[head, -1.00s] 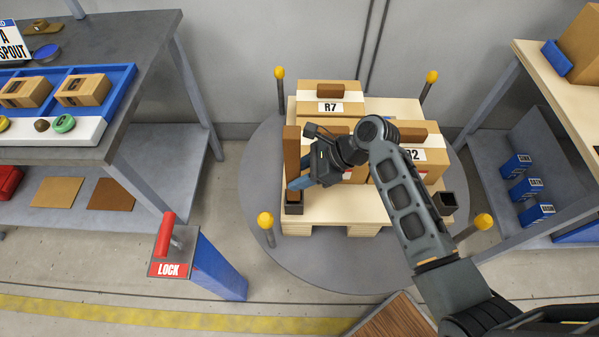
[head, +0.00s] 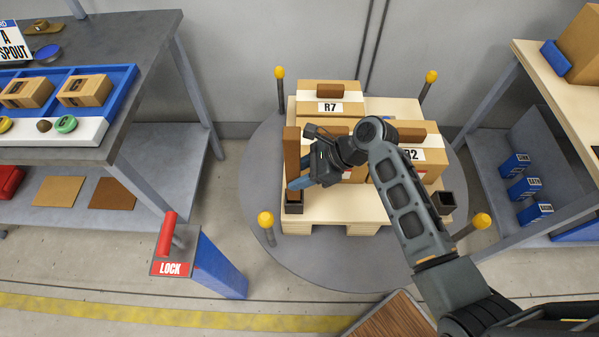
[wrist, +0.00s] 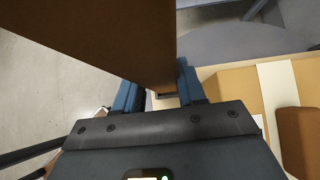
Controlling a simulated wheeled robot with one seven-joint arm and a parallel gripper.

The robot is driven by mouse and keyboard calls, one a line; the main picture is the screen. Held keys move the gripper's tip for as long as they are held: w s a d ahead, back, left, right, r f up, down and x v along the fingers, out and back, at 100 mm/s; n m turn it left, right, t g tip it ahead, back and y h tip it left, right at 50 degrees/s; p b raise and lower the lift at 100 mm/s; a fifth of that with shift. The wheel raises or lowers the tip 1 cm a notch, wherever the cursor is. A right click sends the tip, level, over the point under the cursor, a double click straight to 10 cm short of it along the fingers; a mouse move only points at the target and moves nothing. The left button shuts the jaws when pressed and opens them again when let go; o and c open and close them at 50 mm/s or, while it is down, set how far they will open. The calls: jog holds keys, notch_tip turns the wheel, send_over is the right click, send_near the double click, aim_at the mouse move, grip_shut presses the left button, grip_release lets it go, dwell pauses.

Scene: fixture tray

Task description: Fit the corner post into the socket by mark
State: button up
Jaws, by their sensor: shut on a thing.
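The corner post (head: 292,154) is a long brown bar, standing about upright at the front left corner of the pallet (head: 335,215). My gripper (head: 299,184) is shut on its lower part, with blue fingers on either side. In the wrist view the post (wrist: 110,35) rises large between the fingers (wrist: 160,88). A dark square socket (head: 293,209) sits at that corner, below the post. The post's lower end appears to be at the socket's mouth; the fingers partly hide it, and I cannot tell how deep it sits. A second, empty dark socket (head: 443,202) is at the front right corner. I cannot make out a mark.
Boxes labelled R7 (head: 328,92) and R2 (head: 432,160) stand on the pallet, close behind my gripper. Yellow-topped posts (head: 266,222) ring the round grey platform (head: 265,180). A blue pedestal with a red LOCK handle (head: 167,236) stands front left. Workbenches flank both sides.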

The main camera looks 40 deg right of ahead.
jog(key=shift+f+b, duration=1.45)
jog(key=shift+f, duration=2.1)
jog(key=o, duration=1.3)
jog(key=shift+c, duration=0.2)
jog(key=shift+r, duration=0.1)
jog(key=v, duration=0.7)
jog(key=shift+s+d+r, duration=0.2)
jog(key=shift+d, duration=0.05)
